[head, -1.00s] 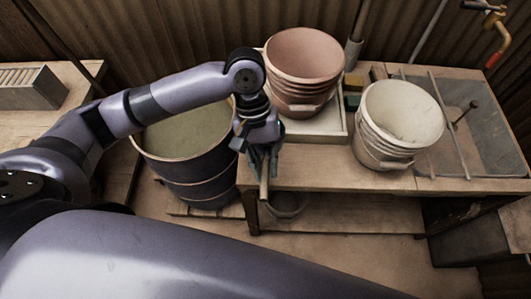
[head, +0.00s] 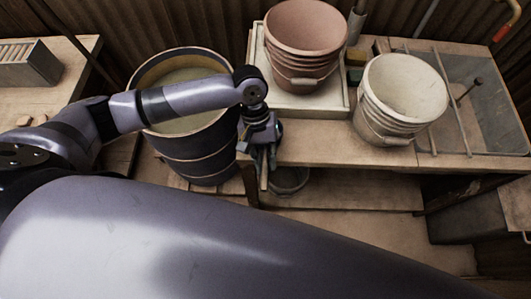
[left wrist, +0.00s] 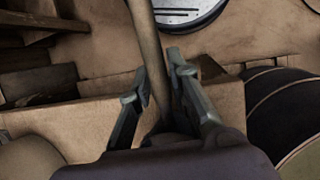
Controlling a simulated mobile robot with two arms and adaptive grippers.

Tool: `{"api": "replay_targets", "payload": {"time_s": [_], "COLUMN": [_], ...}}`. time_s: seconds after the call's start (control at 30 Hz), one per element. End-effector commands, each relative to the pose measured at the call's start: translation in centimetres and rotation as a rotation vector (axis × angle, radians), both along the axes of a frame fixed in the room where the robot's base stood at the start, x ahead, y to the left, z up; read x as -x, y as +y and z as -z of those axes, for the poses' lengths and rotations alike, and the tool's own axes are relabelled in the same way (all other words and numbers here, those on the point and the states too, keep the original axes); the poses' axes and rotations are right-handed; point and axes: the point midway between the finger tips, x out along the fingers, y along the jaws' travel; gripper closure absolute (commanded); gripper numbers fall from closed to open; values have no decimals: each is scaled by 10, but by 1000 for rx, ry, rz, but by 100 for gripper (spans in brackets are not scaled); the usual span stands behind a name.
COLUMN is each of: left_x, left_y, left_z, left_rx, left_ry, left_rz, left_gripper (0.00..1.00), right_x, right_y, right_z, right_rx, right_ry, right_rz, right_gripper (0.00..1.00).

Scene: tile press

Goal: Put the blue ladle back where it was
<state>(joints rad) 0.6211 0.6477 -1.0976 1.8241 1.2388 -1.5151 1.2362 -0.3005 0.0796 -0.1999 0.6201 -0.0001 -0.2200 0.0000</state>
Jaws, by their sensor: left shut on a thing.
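My left gripper (head: 264,158) is at the front left corner of the bench, right of the dark barrel. It is shut on a brown stick-like handle (head: 264,178), which hangs down below the fingers. In the left wrist view the handle (left wrist: 150,50) runs from between the left gripper's fingers (left wrist: 158,85) past the top edge. I take it for the ladle's handle, but no blue part or ladle bowl shows, so I cannot confirm this. My right gripper is not in view.
The dark barrel (head: 195,153) holds greenish liquid. On the bench (head: 320,152) stand a pink bucket (head: 305,35) in a pale tray (head: 340,103) and a white bucket (head: 400,100). A grey bowl-like container (head: 289,181) sits below the bench's front edge.

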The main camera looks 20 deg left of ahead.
Motion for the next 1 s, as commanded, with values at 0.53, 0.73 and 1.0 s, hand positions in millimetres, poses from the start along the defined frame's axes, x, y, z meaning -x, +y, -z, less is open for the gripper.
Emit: {"api": "replay_targets", "payload": {"time_s": [0.53,0.73,1.0], "left_x": [-1,0,0], "left_y": [0,0,0], "left_z": [6,6,6], "left_rx": [0,0,0], "left_ry": [-2,-2,-2], "left_rz": [1,1,1], "left_gripper": [76,62,62], "right_x": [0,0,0], "right_y": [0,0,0], "right_z": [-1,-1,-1], "right_rx": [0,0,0], "right_ry": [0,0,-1], "right_rz": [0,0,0], "right_gripper": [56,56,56]}}
